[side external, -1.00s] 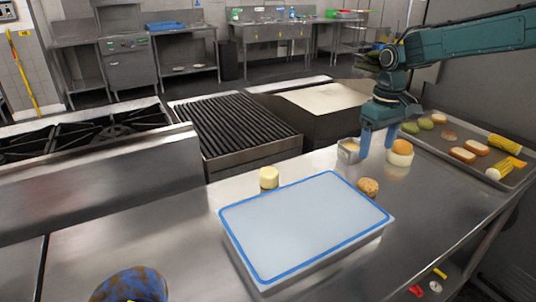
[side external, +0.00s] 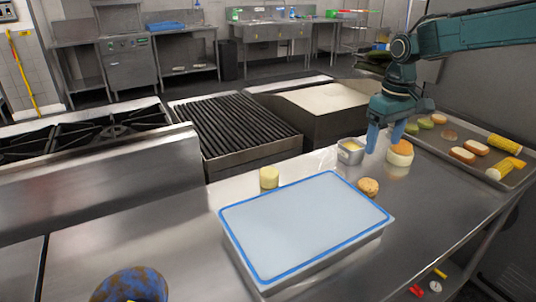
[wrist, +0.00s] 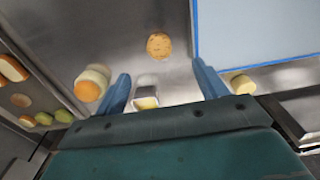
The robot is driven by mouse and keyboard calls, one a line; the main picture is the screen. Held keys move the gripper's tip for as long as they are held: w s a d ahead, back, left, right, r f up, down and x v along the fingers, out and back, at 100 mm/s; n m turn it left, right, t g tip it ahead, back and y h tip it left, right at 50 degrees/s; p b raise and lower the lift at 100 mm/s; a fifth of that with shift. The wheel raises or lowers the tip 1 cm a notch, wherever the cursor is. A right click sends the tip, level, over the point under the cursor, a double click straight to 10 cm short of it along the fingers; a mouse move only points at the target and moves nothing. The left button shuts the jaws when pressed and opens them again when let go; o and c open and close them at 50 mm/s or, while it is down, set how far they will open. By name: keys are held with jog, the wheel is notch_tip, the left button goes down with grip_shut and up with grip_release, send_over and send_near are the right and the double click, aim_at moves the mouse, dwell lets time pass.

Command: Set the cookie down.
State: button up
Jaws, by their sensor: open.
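The cookie (side external: 368,187), round and golden brown, lies on the steel counter beside the right end of the blue-rimmed container. In the wrist view the cookie (wrist: 158,46) shows whole, just past the fingertips and between their lines. My gripper (side external: 384,145) is open and empty, with its blue fingers pointing down above the counter, behind the cookie in the side view. In the wrist view nothing touches the fingers of my gripper (wrist: 161,70).
A blue-rimmed container (side external: 305,225) fills the counter's middle. A small metal pan (side external: 350,152) and a white round with an orange top (side external: 400,153) stand close to my gripper. A pale yellow cylinder (side external: 269,178) stands behind the container. A food tray (side external: 473,163) lies right.

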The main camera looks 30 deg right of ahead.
jog(key=s+a+r+t, duration=0.25)
jog(key=s+r, duration=0.45)
jog(key=s, duration=0.5)
jog(key=s+a+f+t, duration=0.1)
jog(key=s+f+t, duration=0.1)
jog(key=s, duration=1.2)
jog(key=shift+s+a+t, duration=0.15)
jog(key=shift+a+t, duration=0.15)
jog(key=shift+t, duration=0.05)
jog(key=shift+o, duration=0.5)
jog(key=shift+f, duration=0.1)
